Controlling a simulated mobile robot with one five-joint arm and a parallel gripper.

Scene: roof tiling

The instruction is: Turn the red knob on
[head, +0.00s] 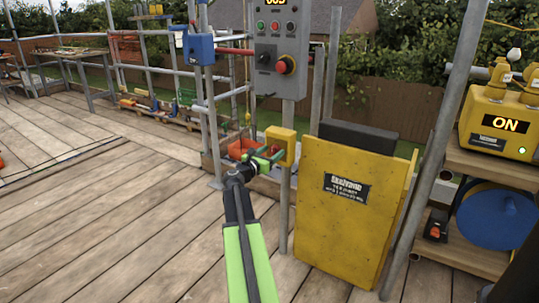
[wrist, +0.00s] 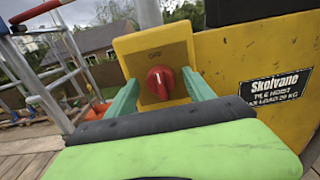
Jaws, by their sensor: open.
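The red knob (wrist: 160,82) is on the front of a small yellow box (wrist: 128,44), below a dark label that appears to read OFF. In the head view the yellow box (head: 286,139) sits on a grey post left of the yellow hoist panel. My gripper (wrist: 162,92) is open, with one green finger on each side of the knob. I cannot tell whether the fingers touch it. In the head view my gripper (head: 267,158) is right at the box, and the knob is hard to make out.
A grey control panel (head: 277,27) with buttons and a red round control stands above and behind. The yellow hoist panel (head: 345,205) is close on the right. A shelf (head: 470,240) with a yellow machine (head: 500,123) reading ON is at far right.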

